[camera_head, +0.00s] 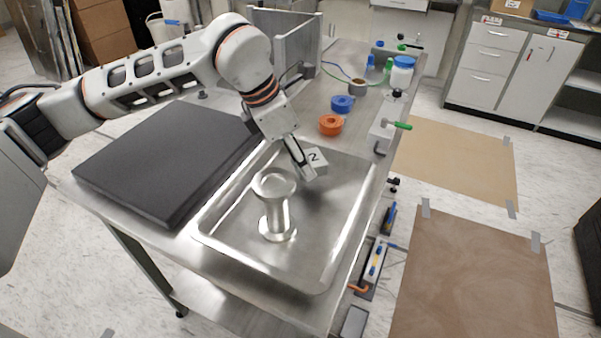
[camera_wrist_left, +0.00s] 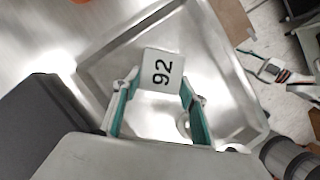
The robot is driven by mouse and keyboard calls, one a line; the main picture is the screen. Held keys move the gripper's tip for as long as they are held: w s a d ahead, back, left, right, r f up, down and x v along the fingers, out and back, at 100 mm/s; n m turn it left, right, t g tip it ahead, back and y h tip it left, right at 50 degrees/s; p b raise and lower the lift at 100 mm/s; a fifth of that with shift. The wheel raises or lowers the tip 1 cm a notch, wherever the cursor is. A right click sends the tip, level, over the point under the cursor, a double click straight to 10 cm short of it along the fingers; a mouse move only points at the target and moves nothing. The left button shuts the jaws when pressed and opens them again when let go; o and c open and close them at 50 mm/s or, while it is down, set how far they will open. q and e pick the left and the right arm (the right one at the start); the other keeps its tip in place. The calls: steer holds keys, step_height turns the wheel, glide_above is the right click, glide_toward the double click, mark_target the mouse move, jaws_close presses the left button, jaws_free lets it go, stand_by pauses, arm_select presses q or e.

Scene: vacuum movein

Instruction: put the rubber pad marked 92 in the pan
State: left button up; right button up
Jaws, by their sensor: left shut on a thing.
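The rubber pad marked 92 is a light grey block with a black number (camera_head: 318,160); its face shows fully in the left wrist view (camera_wrist_left: 163,66). My left gripper (camera_head: 307,168) is shut on the pad, and its teal-lined fingers (camera_wrist_left: 158,98) show on both sides of it in the left wrist view. The pad is over the far part of the shallow metal pan (camera_head: 250,256). I cannot tell whether it touches the pan floor.
A metal flanged spool (camera_head: 275,208) stands upright in the pan. A dark flat slab (camera_head: 165,160) lies left of the pan. Orange (camera_head: 331,125) and blue (camera_head: 342,104) rings sit behind it. A green-handled clamp (camera_head: 383,135) is at the right table edge.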

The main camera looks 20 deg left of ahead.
mark_target(295, 165)
arm_select(q)
step_height(295, 165, down, 4)
steer(key=shift+f, duration=0.2)
steer(key=shift+r, duration=0.1)
arm_select(e)
steer(key=shift+s+f, duration=0.45)
steer(key=shift+f, duration=0.15)
arm_select(q)
steer(key=o, duration=1.1)
